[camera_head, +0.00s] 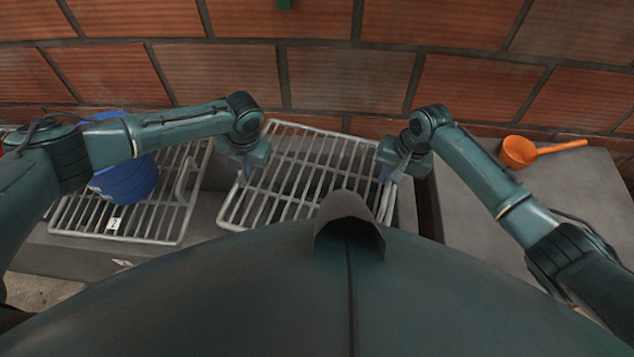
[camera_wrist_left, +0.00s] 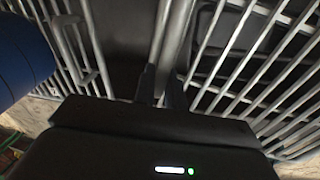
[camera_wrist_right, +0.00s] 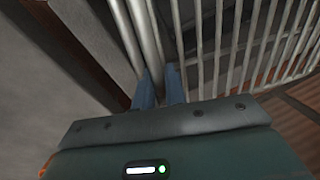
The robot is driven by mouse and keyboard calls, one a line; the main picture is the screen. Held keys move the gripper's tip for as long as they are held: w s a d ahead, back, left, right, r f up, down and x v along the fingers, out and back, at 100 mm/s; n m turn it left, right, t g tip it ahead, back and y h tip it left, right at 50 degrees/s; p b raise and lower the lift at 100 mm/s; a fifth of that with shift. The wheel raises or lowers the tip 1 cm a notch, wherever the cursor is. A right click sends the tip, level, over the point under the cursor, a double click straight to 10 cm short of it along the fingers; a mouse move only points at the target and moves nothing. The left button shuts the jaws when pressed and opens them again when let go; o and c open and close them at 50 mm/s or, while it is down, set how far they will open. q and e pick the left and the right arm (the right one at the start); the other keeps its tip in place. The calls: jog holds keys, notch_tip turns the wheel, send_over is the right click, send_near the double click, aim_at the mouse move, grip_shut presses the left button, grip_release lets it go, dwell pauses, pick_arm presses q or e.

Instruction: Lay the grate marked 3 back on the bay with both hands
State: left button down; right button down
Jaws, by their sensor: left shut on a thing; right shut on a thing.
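A grey barred grate (camera_head: 300,165) lies between my two grippers in the head view, over a dark opening. No number shows on it, and its front edge is partly hidden by my body. My left gripper (camera_head: 243,174) is shut on its left side rail; that rail (camera_wrist_left: 176,40) runs between the fingers in the left wrist view. My right gripper (camera_head: 388,175) is shut on its right side rail, also seen in the right wrist view (camera_wrist_right: 146,40). Whether the grate rests on the bay or hangs just above it, I cannot tell.
Another grate (camera_head: 160,232) lies at the left, with a white tag (camera_head: 113,224) that seems to read 2. A blue container (camera_head: 130,182) stands on it. An orange ladle (camera_head: 519,152) lies on the right ledge (camera_head: 590,200). A brick wall (camera_head: 340,80) closes the back.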

pick_arm(q)
jog(key=shift+w+a+r, duration=0.1)
jog(key=shift+w+a, duration=0.05)
pick_arm(e)
jog(key=shift+w+r, duration=0.15)
jog(key=shift+w, duration=0.05)
jog(key=shift+s, duration=0.1)
pick_arm(q)
jog(key=shift+f, duration=0.2)
pick_arm(e)
jog(key=shift+f, duration=0.2)
